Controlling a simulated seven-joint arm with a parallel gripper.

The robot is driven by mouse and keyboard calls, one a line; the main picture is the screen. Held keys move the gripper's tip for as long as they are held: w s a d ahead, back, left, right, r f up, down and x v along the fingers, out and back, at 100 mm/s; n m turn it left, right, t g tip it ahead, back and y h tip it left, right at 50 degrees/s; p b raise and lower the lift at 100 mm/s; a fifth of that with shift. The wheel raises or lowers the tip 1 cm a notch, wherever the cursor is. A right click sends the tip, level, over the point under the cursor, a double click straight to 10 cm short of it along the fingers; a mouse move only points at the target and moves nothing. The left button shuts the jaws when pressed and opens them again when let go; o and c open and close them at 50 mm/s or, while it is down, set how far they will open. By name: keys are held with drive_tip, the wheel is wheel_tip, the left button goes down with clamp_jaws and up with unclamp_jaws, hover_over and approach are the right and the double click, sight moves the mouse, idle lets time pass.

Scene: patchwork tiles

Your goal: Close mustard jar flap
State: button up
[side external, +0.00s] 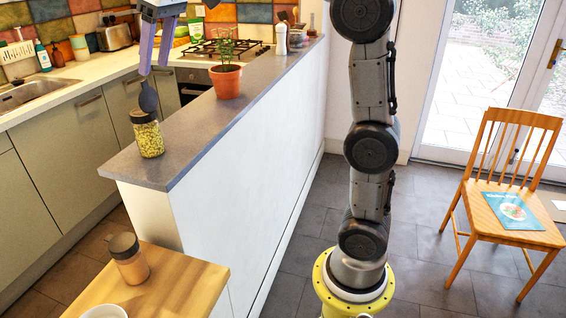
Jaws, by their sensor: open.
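A clear jar (149,139) with yellow-green contents stands upright near the front end of the grey ledge. Its dark round flap (147,97) stands raised above the black collar, so this jar is open. A second jar (132,269) with orange-tan contents stands on the wooden table, and its dark lid (124,244) looks tilted. No label is readable, so I cannot tell which jar is the mustard. My gripper (154,69) points down with purple fingers apart and empty. It appears just above the raised flap; contact is unclear.
A potted plant (226,81) stands farther along the ledge (190,127). A white bowl (104,312) sits on the wooden table (184,268). A chair (510,205) stands at the right. The ledge between jar and plant is clear.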

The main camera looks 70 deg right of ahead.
drive_tip(key=v, duration=1)
drive_tip(key=s+a, duration=0.2)
drive_tip(key=s, duration=0.7)
drive_tip(key=s+f, duration=0.4)
drive_tip(key=f, duration=0.4)
drive_tip(key=s+f, duration=0.3)
drive_tip(key=f, duration=0.6)
drive_tip(key=s+f, duration=0.4)
drive_tip(key=f, duration=0.5)
drive_tip(key=shift+s+a, duration=0.15)
drive_tip(key=shift+s, duration=0.2)
